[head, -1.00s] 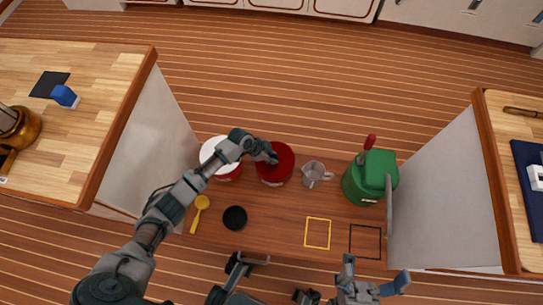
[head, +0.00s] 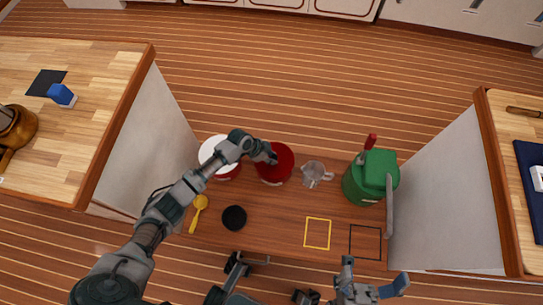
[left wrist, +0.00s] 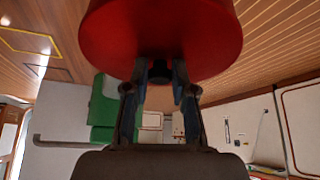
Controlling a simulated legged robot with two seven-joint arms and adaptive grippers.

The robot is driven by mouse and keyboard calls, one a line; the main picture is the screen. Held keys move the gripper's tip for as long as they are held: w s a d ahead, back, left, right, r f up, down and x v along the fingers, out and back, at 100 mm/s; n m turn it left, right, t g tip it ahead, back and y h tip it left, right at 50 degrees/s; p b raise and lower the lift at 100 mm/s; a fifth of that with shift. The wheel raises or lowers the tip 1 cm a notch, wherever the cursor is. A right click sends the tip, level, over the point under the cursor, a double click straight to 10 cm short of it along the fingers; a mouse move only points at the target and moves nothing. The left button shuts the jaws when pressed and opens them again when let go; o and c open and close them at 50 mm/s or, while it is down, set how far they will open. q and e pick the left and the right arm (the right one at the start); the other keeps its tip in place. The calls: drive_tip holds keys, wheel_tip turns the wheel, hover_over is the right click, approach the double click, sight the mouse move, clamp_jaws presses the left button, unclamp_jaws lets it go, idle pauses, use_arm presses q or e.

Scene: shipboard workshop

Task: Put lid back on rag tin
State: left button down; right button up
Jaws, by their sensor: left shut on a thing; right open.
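My left gripper (head: 267,157) is over the red lid (head: 282,158), right of the middle left of the low bench. In the left wrist view its fingers (left wrist: 160,75) are shut on the lid's dark knob, and the broad red lid (left wrist: 160,28) fills the top. A pale band shows below the red top in the head view; I cannot tell whether the lid rests on a tin. Just left, partly behind my arm, stands a red tin with a white top (head: 222,172).
A grey metal mug (head: 314,172) stands right of the lid, then a green can (head: 366,184) with a red handle. A yellow spoon (head: 198,214) and a black disc (head: 234,218) lie in front. Yellow (head: 317,219) and black (head: 365,226) outlined squares are empty.

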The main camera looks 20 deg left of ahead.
use_arm(q)
drive_tip(key=shift+f, duration=0.1)
drive_tip(key=c, duration=0.9)
unclamp_jaws()
drive_tip(key=shift+a, duration=0.1)
drive_tip(key=v, duration=0.6)
drive_tip(key=shift+s+r, duration=0.1)
drive_tip(key=shift+r, duration=0.15)
drive_tip(key=shift+s+a+r, duration=0.1)
drive_tip(key=shift+a+r, duration=0.1)
drive_tip(key=shift+r, duration=0.15)
